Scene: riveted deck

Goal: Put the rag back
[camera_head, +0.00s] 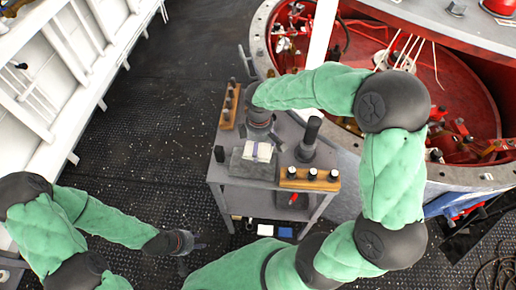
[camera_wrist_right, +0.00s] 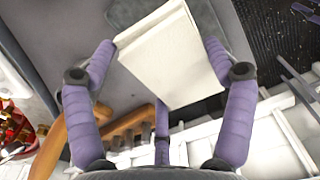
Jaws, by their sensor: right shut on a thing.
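The rag (camera_head: 258,151) is a white folded block with a pale band, at a dark grey flat piece (camera_head: 247,170) on the cart's top. My right gripper (camera_head: 262,138) is over the cart, at the rag. In the right wrist view the rag (camera_wrist_right: 168,58) fills the space between the purple fingers of this gripper (camera_wrist_right: 158,48), which is shut on it. I cannot tell whether the rag still touches the surface below. My left gripper (camera_head: 190,245) hangs low over the deck left of the cart, away from the rag; its finger opening is unclear.
The grey cart (camera_head: 226,180) also carries wooden racks with black knobs (camera_head: 310,179) and a dark upright cylinder (camera_head: 309,138). A large red-lined round housing (camera_head: 452,105) stands behind right. White ladder-like framing (camera_head: 60,60) runs along the left. Dark deck (camera_head: 150,130) between is clear.

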